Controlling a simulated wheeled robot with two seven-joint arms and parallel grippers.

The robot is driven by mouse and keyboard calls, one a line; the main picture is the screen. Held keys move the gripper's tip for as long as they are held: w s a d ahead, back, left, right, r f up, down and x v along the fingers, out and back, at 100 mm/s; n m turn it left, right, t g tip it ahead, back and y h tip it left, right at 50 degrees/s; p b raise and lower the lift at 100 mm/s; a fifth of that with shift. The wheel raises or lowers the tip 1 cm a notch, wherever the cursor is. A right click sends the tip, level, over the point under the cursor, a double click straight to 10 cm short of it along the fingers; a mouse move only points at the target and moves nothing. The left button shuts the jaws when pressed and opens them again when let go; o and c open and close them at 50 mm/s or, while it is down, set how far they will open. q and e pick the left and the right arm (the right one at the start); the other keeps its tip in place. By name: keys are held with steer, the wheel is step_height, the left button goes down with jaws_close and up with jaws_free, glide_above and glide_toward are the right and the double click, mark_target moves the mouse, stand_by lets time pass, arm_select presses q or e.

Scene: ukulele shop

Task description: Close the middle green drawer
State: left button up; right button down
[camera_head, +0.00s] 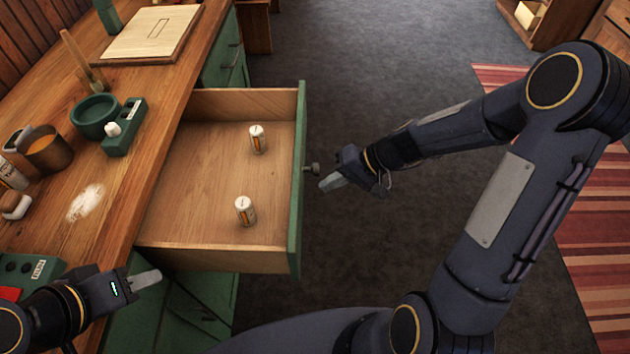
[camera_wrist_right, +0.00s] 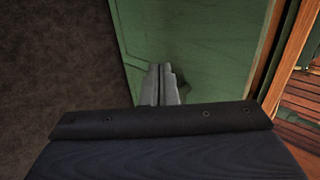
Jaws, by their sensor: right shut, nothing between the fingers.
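The middle green drawer (camera_head: 302,190) is pulled far out from the wooden workbench, with its green front facing right and a small dark knob (camera_head: 312,168) on it. My right gripper (camera_head: 330,183) is shut and empty, just right of the knob; a small gap shows in the head view. In the right wrist view its fingertips (camera_wrist_right: 163,84) point at the green drawer front (camera_wrist_right: 195,45), and the knob is mostly hidden behind them. My left gripper (camera_head: 146,279) is over the bench's near edge; its finger opening is unclear.
The workbench top (camera_head: 160,80) holds a green bowl (camera_head: 96,117), a copper-coloured cup (camera_head: 45,148) and a pale wood board (camera_head: 150,33). More green drawers (camera_head: 222,60) sit beyond and below the open one. The grey floor right of the drawer is clear beside a striped rug (camera_head: 595,230).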

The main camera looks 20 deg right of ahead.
steer(key=a, duration=0.1)
steer(key=w+a, duration=0.1)
steer(key=a, duration=0.1)
steer(key=shift+a+r, duration=0.1)
steer(key=shift+a, duration=0.15)
steer(key=w+a, duration=0.1)
steer(key=a, duration=0.3)
steer(key=w+a+b, duration=0.1)
steer(key=a, duration=0.3)
steer(key=w+a, duration=0.1)
steer(key=a, duration=0.3)
steer(key=shift+w+a+b, duration=0.2)
steer(key=shift+a+b, duration=0.1)
steer(key=shift+b, duration=0.05)
steer(key=p, duration=0.2)
glide_above(197, 198)
steer(key=d, duration=0.2)
steer(key=shift+s+a, duration=0.2)
steer(key=shift+s, duration=0.05)
steer(key=shift+w+a, duration=0.2)
steer(key=shift+a, duration=0.45)
steer(key=shift+r, duration=0.1)
steer(key=shift+a, duration=0.15)
